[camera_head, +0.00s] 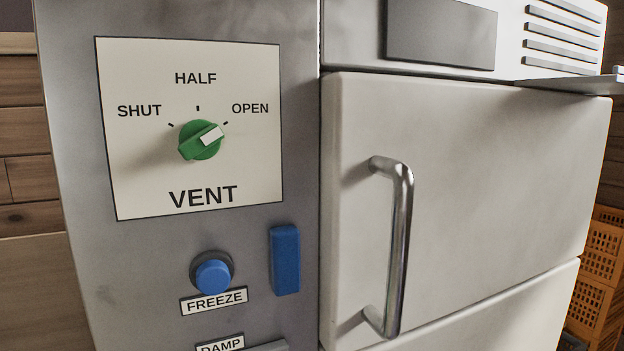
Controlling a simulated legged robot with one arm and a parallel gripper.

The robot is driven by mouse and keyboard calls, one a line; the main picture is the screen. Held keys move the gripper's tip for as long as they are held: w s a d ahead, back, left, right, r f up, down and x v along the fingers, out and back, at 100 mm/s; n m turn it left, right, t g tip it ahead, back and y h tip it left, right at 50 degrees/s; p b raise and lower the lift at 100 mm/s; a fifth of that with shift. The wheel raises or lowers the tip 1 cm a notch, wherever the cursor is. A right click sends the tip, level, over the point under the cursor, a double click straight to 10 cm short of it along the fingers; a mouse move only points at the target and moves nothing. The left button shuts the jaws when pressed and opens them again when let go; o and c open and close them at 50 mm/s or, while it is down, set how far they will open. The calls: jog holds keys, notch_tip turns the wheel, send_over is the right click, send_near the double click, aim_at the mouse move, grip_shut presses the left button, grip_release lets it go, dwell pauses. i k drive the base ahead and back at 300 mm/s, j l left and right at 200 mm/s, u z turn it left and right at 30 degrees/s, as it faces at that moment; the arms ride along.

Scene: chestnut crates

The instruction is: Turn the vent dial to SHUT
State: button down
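The vent dial (193,146) is a round green knob with a white pointer mark. It sits on a cream plate (240,180) labelled VENT, on the grey front panel at the left. The plate has SHUT at the left, HALF at the top and OPEN at the right, each with a small black tick. The white mark points up and right, toward OPEN. My gripper is not in view, and nothing touches the dial.
Below the plate are a blue round button (213,277) labelled FREEZE and a blue upright block (285,260). A DAMP label is cut off at the bottom. A pale door (480,170) with a protruding metal handle (399,240) stands right. Orange crates (597,275) are far right.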

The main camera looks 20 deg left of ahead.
aim_at(200, 139)
jog(key=j+u, duration=0.15)
jog(key=u, duration=0.3)
jog(key=j+u, duration=0.1)
jog(key=u, duration=0.3)
jog(key=j+u, duration=0.15)
jog(key=u, duration=0.3)
